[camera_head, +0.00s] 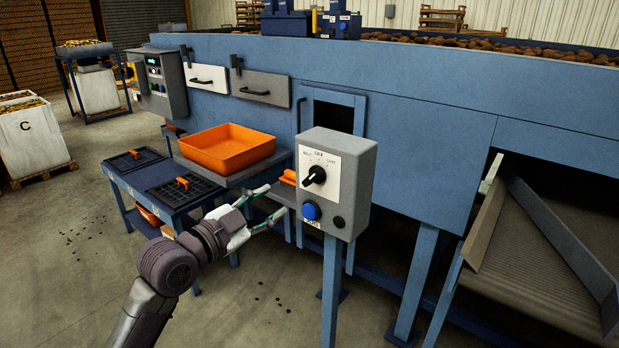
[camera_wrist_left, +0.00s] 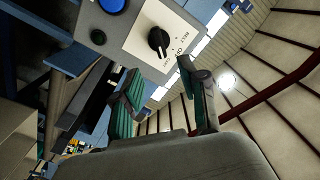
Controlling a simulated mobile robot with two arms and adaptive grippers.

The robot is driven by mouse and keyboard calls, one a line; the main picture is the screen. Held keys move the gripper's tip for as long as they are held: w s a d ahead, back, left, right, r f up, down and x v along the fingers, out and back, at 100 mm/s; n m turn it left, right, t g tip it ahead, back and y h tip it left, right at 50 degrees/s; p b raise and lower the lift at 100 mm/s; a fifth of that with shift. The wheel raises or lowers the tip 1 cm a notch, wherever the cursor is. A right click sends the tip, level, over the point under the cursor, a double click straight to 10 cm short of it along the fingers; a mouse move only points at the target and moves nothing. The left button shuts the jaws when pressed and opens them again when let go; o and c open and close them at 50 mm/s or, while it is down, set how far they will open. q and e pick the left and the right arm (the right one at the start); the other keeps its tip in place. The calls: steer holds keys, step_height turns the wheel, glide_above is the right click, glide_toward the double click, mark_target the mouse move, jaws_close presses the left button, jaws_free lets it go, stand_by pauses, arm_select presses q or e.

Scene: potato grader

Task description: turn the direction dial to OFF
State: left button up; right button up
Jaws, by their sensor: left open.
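The direction dial (camera_head: 316,174) is a black knob on a white plate with OFF lettered at its top and labels on either side. Its bar is slanted; I cannot tell surely which label it points at. It sits on the front of a grey control box (camera_head: 358,187). In the left wrist view the dial (camera_wrist_left: 158,42) shows beyond the fingertips. My left gripper (camera_head: 275,200) is open and empty, with green-padded fingers, left of the box and apart from the dial. The fingers also show in the left wrist view (camera_wrist_left: 158,78). My right gripper is not in view.
Below the dial are a blue button (camera_head: 311,210) and a dark button (camera_head: 338,222). A sloped conveyor (camera_head: 530,255) is at right. Open floor lies at front left.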

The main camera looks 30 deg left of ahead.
mark_target(309, 180)
arm_select(q)
steer(key=w+p, duration=0.1)
steer(key=w, duration=0.2)
steer(key=w+p, duration=0.1)
steer(key=w, duration=0.3)
steer(key=w+d+p, duration=0.1)
steer(key=w, duration=0.3)
steer(key=shift+w, duration=0.15)
steer(key=shift+w+p, duration=0.35)
steer(key=shift+w, duration=0.3)
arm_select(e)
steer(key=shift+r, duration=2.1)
arm_select(q)
jaws_close()
